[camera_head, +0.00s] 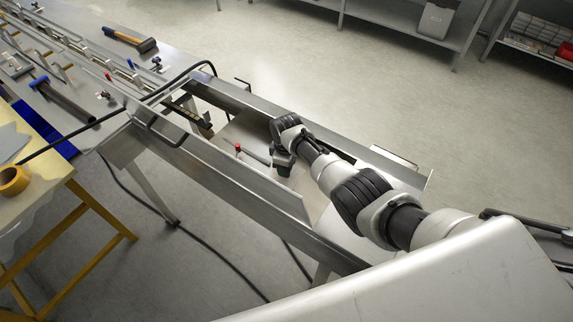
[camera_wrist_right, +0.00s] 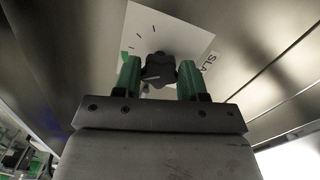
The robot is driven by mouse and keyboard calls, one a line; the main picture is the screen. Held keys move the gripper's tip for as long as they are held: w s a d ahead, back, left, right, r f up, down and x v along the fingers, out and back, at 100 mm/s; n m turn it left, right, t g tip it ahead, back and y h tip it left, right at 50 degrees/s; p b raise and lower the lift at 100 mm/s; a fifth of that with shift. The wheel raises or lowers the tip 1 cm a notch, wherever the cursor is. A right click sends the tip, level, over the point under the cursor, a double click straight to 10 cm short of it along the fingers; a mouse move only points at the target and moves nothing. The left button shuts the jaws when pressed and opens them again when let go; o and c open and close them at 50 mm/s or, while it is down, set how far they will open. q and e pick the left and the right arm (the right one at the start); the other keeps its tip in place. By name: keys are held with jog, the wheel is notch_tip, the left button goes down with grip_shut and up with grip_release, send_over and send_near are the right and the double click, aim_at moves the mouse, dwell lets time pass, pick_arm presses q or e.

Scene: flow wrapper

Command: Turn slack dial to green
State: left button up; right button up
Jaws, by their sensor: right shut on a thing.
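The slack dial (camera_wrist_right: 157,67) is a dark knob on a white plate (camera_wrist_right: 150,25) with short black tick marks, in the right wrist view. Part of a label reading "SLA" shows at the plate's right edge. A small green patch (camera_wrist_right: 123,57) shows at the plate's left edge, partly behind a finger. My right gripper (camera_wrist_right: 159,78) has its green fingertips on either side of the knob and is shut on it. In the head view my right gripper (camera_head: 283,160) reaches down inside the metal machine frame, and the dial is hidden there. My left gripper is not in view.
Metal rails (camera_head: 215,168) of the machine frame surround my right arm. A red-tipped lever (camera_head: 252,154) stands just left of the gripper. A black cable (camera_head: 180,77) loops over the frame.

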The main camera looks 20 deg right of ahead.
dwell(0.4)
jog(key=o, duration=0.9)
jog(key=shift+r, duration=0.1)
notch_tip(320, 180, up, 11)
jog(key=shift+f+p, duration=0.2)
jog(key=shift+p, duration=0.15)
